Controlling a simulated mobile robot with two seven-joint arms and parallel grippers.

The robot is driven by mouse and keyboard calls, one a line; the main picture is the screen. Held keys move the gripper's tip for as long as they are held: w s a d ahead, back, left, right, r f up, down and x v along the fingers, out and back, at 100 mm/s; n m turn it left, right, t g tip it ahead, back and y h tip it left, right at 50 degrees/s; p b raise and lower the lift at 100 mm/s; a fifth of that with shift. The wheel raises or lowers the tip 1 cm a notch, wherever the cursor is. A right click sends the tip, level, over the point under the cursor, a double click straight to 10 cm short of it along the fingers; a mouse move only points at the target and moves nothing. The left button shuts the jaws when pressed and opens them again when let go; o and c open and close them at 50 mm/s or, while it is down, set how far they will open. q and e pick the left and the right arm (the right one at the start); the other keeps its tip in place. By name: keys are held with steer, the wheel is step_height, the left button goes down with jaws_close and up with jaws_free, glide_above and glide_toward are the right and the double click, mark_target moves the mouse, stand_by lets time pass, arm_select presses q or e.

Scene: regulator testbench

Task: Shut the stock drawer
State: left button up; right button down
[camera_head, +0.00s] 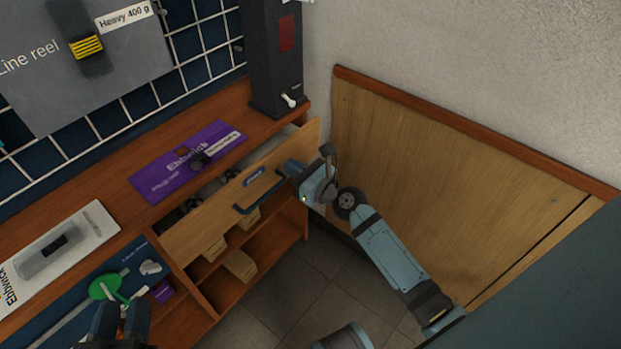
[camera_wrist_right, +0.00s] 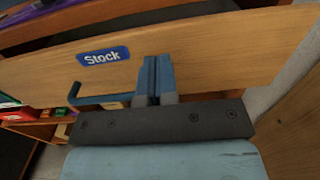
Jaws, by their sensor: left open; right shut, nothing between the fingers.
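The stock drawer (camera_head: 222,217) is pulled partly out of the wooden bench, with dark items showing inside behind its front. Its front carries a blue label reading "Stock" (camera_wrist_right: 103,57) and a dark blue bar handle (camera_head: 260,193). My right gripper (camera_head: 291,168) is at the right end of the drawer front. In the right wrist view my right gripper (camera_wrist_right: 155,72) is shut and empty, its fingertips against or just before the wooden front, right of the label and handle; I cannot tell whether they touch. My left gripper (camera_head: 122,316) is open at the bottom left, near a green round part (camera_head: 104,287).
Open shelves with small boxes (camera_head: 240,264) lie below the drawer. A purple Ebbwick mat (camera_head: 188,161) and a dark upright device (camera_head: 275,60) stand on the bench top (camera_head: 120,215). A wooden wall panel (camera_head: 430,170) is close at the right. The tiled floor (camera_head: 290,285) before the bench is clear.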

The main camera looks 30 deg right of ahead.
mark_target(276, 156)
steer(key=shift+w+a, duration=0.25)
steer(key=shift+w, duration=0.45)
steer(key=shift+w+a, duration=0.25)
steer(key=shift+w, duration=0.45)
arm_select(q)
steer(key=shift+d+r+t+h, duration=0.15)
steer(key=shift+r+t+h, duration=0.05)
steer(key=shift+r, duration=0.3)
steer(key=shift+d+r+t+h, duration=0.15)
steer(key=shift+r+t+h, duration=0.05)
steer(key=shift+r, duration=0.3)
arm_select(e)
steer(key=shift+w, duration=0.1)
steer(key=x, duration=0.4)
steer(key=shift+r, duration=0.1)
steer(key=shift+w, duration=0.1)
steer(key=shift+r, duration=0.1)
arm_select(q)
steer(key=shift+s+a+f+g+y, duration=0.1)
steer(key=shift+a+f+g+y, duration=0.1)
steer(key=shift+f, duration=0.25)
steer(key=shift+s+a+f+g+y, duration=0.1)
steer(key=shift+f+g+y, duration=0.1)
steer(key=shift+f, duration=0.25)
steer(key=shift+r, duration=0.1)
arm_select(e)
steer(key=shift+r, duration=0.1)
